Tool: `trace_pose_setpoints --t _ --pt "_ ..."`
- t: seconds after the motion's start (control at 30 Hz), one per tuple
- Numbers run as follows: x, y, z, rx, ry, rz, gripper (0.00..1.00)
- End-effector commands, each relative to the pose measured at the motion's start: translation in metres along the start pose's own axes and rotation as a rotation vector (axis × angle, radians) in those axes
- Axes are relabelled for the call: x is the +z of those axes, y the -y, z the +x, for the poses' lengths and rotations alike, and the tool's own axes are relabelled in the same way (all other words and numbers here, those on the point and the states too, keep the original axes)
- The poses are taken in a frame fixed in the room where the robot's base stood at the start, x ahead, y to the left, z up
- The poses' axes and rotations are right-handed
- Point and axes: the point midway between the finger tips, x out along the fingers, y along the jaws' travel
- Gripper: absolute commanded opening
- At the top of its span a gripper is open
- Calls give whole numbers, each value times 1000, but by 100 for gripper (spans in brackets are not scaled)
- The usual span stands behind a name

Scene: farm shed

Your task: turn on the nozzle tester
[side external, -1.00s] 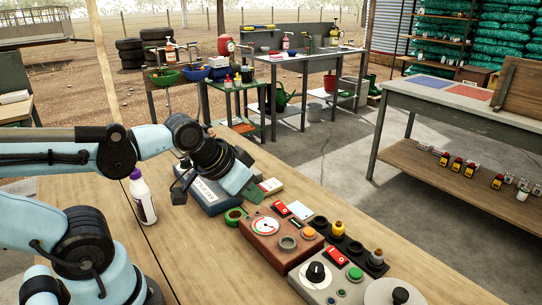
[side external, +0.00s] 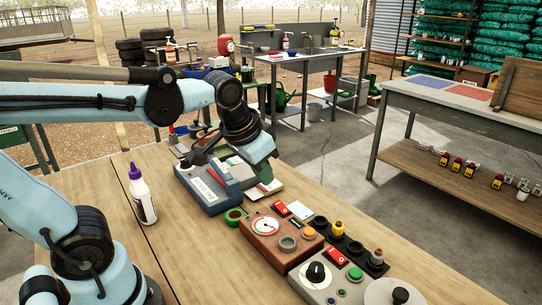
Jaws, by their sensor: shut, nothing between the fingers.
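My gripper (side external: 267,180) is shut and empty, pointing down over the far part of the wooden bench, just right of a blue-grey box. A red-brown box (side external: 262,246) with a round gauge, a red rocker switch (side external: 280,208), a dark ring and an orange button lies in front of it. A grey box (side external: 325,285) with a black dial, another red switch (side external: 334,255) and a green button is nearer the camera. No readable label tells which box is the nozzle tester. My gripper is apart from both boxes. Whether either switch is on cannot be told.
A blue-grey labelled box (side external: 204,190) and green tape roll (side external: 234,216) lie near my gripper. A white bottle with a purple cap (side external: 141,195) stands left. A black rack (side external: 345,244) holds yellow and grey nozzles.

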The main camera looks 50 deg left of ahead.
Motion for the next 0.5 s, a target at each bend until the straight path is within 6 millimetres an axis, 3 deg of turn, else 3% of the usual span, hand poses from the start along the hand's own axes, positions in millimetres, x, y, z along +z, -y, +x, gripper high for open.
trace_pose_setpoints --t 0.5 --pt "-64 9 1 -101 321 25 0"
